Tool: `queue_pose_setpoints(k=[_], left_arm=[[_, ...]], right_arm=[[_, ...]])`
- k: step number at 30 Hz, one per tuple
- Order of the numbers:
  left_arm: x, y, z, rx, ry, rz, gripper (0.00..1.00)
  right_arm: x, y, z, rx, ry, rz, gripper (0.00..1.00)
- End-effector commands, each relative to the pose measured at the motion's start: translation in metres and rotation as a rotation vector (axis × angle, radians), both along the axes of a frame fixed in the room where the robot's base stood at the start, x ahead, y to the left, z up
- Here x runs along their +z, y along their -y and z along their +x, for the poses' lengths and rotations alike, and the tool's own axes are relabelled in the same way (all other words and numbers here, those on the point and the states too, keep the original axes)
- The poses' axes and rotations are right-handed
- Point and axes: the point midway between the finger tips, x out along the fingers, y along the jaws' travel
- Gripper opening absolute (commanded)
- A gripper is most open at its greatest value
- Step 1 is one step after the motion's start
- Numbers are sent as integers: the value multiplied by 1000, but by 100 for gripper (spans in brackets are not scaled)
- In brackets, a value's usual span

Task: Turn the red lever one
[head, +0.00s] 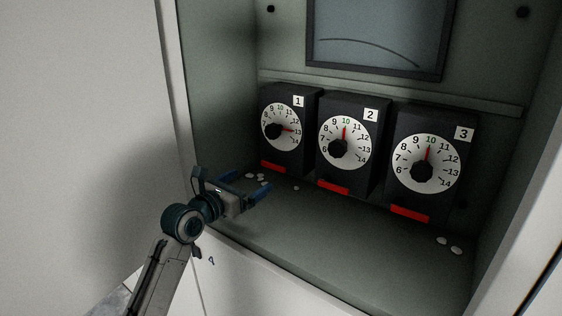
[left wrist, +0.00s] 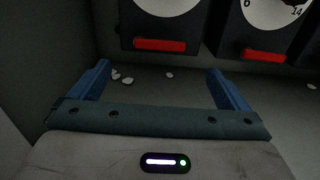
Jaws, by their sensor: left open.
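Three black boxes stand side by side in the cabinet, each with a white numbered dial, a black knob, a red pointer and a red bar at the bottom front. Box 1 (head: 298,149) is at the left, and its red bar (head: 273,168) also shows in the left wrist view (left wrist: 159,45). Box 2's red bar (head: 333,187) shows at the right of the wrist view (left wrist: 264,55). Box 3's red bar is at the right (head: 409,214). My left gripper (head: 249,183) is open and empty, in front of and below box 1, apart from it. My right gripper is not in view.
The cabinet floor (head: 310,233) is mostly clear. Small white pebble-like bits lie near box 1 (head: 262,180) and below box 3 (head: 456,250). A dark-framed panel (head: 379,36) hangs above. The cabinet's left side edge (head: 176,90) stands close to my left arm.

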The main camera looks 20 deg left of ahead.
Motion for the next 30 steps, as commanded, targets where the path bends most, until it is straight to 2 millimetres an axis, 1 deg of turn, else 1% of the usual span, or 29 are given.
queue_pose_setpoints(k=[2, 4, 9, 12, 15, 18, 21, 23, 26, 30], left_arm=[[2, 2, 6, 0, 0, -9, 97], [3, 5, 15, 0, -1, -10, 97], [4, 17, 45, 0, -1, -10, 97], [4, 23, 64, 0, -1, -9, 97], [3, 29, 79, 0, -1, -7, 97], [2, 33, 90, 0, -1, -7, 97], [1, 35, 97, 0, -1, -5, 97], [0, 36, 99, 0, 1, -4, 97], [0, 37, 100, 0, 1, -4, 97], [0, 37, 100, 0, 1, -4, 97]], right_arm=[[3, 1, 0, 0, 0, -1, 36], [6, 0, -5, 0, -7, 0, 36], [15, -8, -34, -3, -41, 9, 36], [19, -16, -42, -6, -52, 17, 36], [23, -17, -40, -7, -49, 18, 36], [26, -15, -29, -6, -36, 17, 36], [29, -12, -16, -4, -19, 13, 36], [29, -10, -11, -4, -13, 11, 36], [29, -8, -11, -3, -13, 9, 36], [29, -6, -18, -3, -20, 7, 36]])
